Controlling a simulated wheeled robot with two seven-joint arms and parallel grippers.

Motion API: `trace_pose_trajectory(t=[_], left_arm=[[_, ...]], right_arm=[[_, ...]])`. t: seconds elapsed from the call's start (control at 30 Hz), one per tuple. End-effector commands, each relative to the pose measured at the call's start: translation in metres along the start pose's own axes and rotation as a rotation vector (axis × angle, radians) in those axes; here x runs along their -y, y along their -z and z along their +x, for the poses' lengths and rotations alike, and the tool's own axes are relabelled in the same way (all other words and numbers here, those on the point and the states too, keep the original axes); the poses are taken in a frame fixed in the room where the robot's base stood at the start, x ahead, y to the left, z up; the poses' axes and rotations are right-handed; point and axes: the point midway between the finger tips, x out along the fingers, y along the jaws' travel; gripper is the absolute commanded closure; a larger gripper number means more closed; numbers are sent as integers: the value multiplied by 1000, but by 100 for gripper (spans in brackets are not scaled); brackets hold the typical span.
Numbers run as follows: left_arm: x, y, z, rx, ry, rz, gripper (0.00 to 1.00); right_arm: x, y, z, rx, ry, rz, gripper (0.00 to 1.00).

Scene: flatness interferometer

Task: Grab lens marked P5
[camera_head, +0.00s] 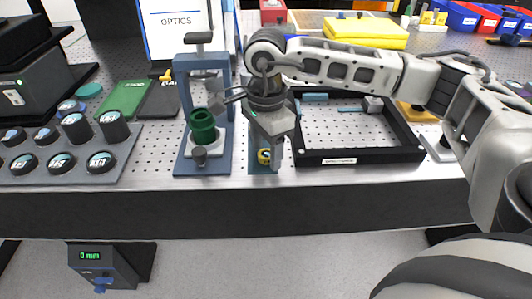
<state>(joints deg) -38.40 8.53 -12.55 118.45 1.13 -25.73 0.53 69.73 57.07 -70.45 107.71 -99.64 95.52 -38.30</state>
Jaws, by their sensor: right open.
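Several black cylindrical lens holders with round marked tops stand in a grey rack at the left, among them a front-row one (101,162) and a taller one (114,126). Their markings are too small to read surely, so I cannot tell which is P5. My right gripper (254,132) is open, its fingers spread, over the middle of the bench and well to the right of the rack. A small yellow ring-shaped piece (263,156) sits on a blue plate just below it, partly hidden by a finger. My left gripper is not in view.
A blue press-like stand (181,150) with a green cylinder (203,127) stands between the rack and my right gripper. A black-rimmed tray (372,155) lies to the right, under my right arm. Green and dark books (122,97) lie behind the rack.

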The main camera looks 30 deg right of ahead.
Motion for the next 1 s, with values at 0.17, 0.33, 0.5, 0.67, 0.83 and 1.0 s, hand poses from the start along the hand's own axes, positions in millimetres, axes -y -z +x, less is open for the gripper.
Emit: trace_pose_trajectory(t=[0.17, 0.33, 0.5, 0.67, 0.83, 1.0], left_arm=[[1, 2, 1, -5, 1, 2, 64], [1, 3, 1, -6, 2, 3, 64], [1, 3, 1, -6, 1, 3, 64], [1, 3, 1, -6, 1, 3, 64], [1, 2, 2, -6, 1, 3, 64], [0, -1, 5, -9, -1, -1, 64]], right_arm=[[0, 0, 5, 0, 1, 1, 44], [0, 0, 4, 0, 1, 1, 61], [0, 0, 4, 0, 1, 1, 92], [0, 0, 4, 0, 1, 1, 92], [0, 0, 1, 1, 2, 1, 92], [1, 0, -14, 1, 5, 0, 92]])
